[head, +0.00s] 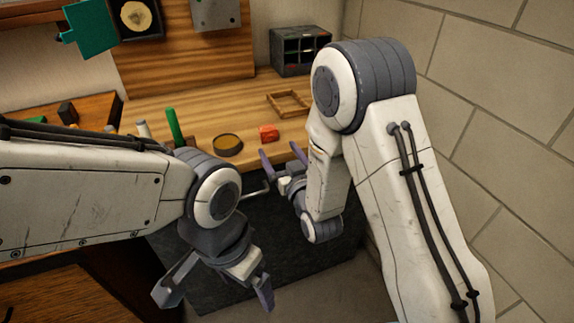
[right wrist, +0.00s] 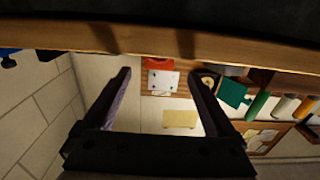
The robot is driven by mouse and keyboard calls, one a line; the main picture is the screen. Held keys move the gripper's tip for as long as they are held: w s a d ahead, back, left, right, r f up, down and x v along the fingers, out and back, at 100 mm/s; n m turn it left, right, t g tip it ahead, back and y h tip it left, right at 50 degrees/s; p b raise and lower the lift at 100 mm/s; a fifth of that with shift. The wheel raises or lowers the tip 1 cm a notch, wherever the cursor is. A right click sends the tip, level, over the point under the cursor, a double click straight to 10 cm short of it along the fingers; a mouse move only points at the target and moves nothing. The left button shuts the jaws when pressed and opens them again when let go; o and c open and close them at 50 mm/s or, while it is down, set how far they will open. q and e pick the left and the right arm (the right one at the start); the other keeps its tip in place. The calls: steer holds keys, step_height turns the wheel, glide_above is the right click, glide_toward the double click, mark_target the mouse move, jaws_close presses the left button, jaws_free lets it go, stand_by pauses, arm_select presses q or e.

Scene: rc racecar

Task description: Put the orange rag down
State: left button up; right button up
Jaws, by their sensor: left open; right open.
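The orange rag (head: 269,133) is a small crumpled red-orange bundle. It rests on the wooden workbench (head: 240,98) near its front edge. My right gripper (head: 282,155) is open and empty just in front of the rag, with its fingers pointing toward the bench. In the right wrist view the rag (right wrist: 158,63) shows at the bench edge, between and beyond the open fingertips (right wrist: 160,76), apart from them. My left gripper (head: 215,290) is open and empty, low in front of the bench and away from the rag.
A dark round dish (head: 228,145) and a green upright cylinder (head: 174,127) stand left of the rag. A wooden frame (head: 288,103) lies behind it, and a dark compartment box (head: 300,50) stands at the back. A brick wall (head: 490,110) bounds the right side.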

steer(key=p+v, duration=0.5)
steer(key=p, duration=0.2)
steer(key=shift+p, duration=0.35)
steer(key=shift+s+d, duration=0.1)
